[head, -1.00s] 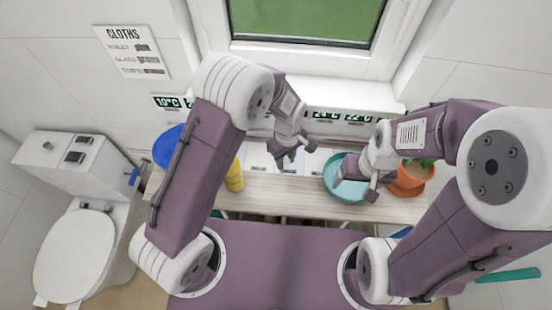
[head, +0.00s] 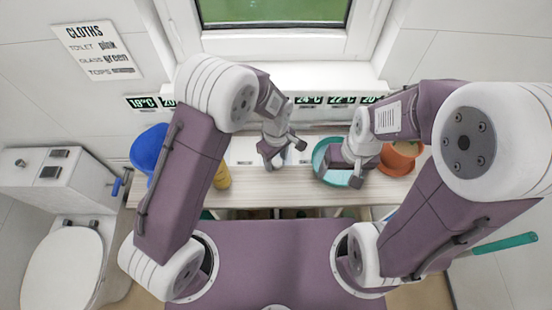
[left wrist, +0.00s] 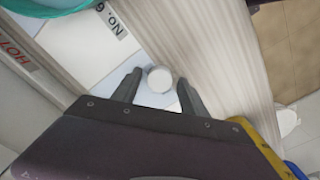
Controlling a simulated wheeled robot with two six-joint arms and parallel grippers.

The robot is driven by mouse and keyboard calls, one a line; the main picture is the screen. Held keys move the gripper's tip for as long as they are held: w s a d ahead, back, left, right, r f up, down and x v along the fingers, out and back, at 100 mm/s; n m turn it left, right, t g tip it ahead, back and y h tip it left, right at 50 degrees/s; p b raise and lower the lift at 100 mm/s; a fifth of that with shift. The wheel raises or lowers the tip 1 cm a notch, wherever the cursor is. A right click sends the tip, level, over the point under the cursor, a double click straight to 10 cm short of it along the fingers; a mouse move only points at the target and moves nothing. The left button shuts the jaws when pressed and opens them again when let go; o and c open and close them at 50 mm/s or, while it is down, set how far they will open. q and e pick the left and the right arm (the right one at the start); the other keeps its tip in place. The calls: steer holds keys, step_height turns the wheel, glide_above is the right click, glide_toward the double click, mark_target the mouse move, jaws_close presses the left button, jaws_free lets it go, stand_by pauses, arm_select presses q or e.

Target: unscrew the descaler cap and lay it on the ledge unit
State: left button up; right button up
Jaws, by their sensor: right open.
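A round white cap (left wrist: 159,78) shows from above in the left wrist view, between the two fingers of my left gripper (left wrist: 160,88). A small gap shows on each side of it, so the gripper is open around it. The bottle body below is mostly hidden. In the head view my left gripper (head: 285,154) is over the wooden counter, and the cap is hard to make out there. My right gripper (head: 340,178) is open and empty over the front of a teal bowl. A white ledge unit (head: 225,112) with temperature displays runs below the window.
A yellow bottle (head: 221,177) stands left of my left gripper, and a blue bucket (head: 148,147) farther left. The teal bowl (head: 322,152) and a terracotta pot (head: 398,160) are at the right.

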mark_target(276, 161)
stand_by(0.5)
arm_select(q)
steer(key=shift+r, duration=0.3)
step_height(276, 161, up, 12)
steer(key=shift+f, duration=0.15)
